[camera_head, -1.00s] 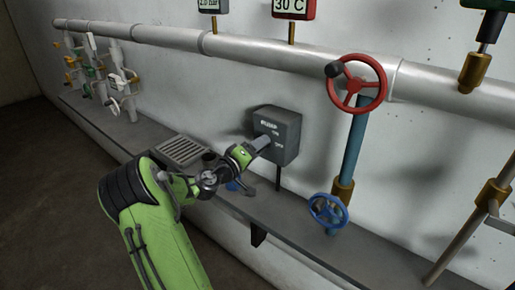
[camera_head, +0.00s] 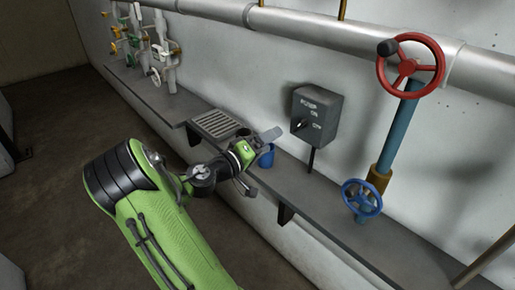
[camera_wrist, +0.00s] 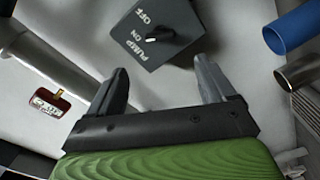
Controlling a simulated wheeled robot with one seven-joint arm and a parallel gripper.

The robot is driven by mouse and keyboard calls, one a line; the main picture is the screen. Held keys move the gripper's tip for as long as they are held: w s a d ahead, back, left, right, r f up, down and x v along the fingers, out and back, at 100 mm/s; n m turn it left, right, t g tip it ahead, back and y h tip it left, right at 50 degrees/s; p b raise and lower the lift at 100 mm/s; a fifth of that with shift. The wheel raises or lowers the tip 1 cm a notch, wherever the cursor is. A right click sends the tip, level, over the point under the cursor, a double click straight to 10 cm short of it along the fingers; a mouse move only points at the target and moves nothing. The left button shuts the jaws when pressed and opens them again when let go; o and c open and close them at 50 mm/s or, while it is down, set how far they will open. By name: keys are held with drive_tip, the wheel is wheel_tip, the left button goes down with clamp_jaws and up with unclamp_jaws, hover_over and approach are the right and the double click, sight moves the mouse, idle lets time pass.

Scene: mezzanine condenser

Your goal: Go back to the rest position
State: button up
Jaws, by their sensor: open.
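My gripper (camera_head: 269,138) is at the end of my green arm, above the grey shelf and left of the dark grey pump switch box (camera_head: 318,115). In the wrist view my gripper (camera_wrist: 164,84) has its two fingers wide apart with nothing between them. The switch box (camera_wrist: 152,25) shows beyond the fingers there, apart from them. It carries the words PUMP, ON and OFF and a small knob (camera_wrist: 154,39). A blue cup (camera_head: 266,156) stands on the shelf just beyond my gripper, partly hidden by it.
A red handwheel (camera_head: 436,66) and a blue handwheel (camera_head: 361,199) are on the pipework at right. White valves (camera_head: 161,50) stand at the far left. The floor (camera_head: 60,130) at left is clear.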

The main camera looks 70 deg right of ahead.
drive_tip(key=v, duration=0.4)
idle(0.5)
